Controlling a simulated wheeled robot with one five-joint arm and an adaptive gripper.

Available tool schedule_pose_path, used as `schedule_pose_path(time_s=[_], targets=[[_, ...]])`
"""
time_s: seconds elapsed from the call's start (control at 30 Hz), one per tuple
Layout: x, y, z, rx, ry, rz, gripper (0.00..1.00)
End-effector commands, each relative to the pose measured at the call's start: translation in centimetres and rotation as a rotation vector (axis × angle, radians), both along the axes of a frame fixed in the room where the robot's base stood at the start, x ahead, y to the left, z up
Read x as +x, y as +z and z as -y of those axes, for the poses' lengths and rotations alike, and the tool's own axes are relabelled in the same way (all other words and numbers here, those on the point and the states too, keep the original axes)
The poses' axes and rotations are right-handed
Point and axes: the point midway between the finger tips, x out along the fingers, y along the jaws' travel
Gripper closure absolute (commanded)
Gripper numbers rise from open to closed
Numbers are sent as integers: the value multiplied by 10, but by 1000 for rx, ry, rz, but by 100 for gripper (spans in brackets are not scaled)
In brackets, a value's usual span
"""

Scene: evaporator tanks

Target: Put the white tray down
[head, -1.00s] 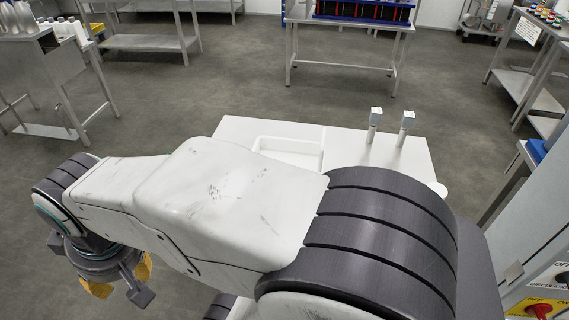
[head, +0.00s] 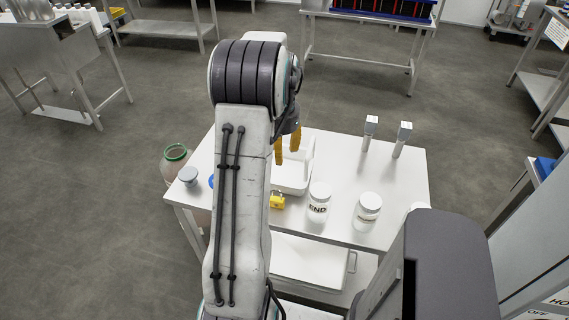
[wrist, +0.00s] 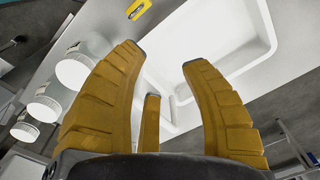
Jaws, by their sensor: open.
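The white tray (head: 291,189) sits on the white table, its front wall and raised back right side showing beside my arm. In the wrist view the tray (wrist: 262,62) appears at the upper right as a shallow white basin with rounded corners. My gripper (head: 287,148) hangs over the tray area with its yellow fingers pointing down. In the wrist view its fingers (wrist: 163,62) are spread with nothing between them, close to the near end of the tray. Whether a finger touches the tray cannot be told. My arm hides the tray's left part in the head view.
On the white table (head: 340,160) stand a jar marked END (head: 318,203), another white jar (head: 366,212), a small yellow object (head: 277,203) and two upright grey-white devices (head: 369,133) (head: 402,138). A green-rimmed container (head: 176,154) is left of the table.

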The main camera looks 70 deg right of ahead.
Motion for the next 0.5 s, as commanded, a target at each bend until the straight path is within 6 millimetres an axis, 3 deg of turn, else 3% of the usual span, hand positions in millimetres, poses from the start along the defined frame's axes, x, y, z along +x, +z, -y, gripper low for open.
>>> schedule_pose_path(time_s=[0.03, 0.2, 0.5], targets=[[-17, -6, 8, 9, -52, -2, 59], [-46, -18, 19, 22, -146, -1, 59], [-56, -38, 22, 30, -177, -2, 59]])
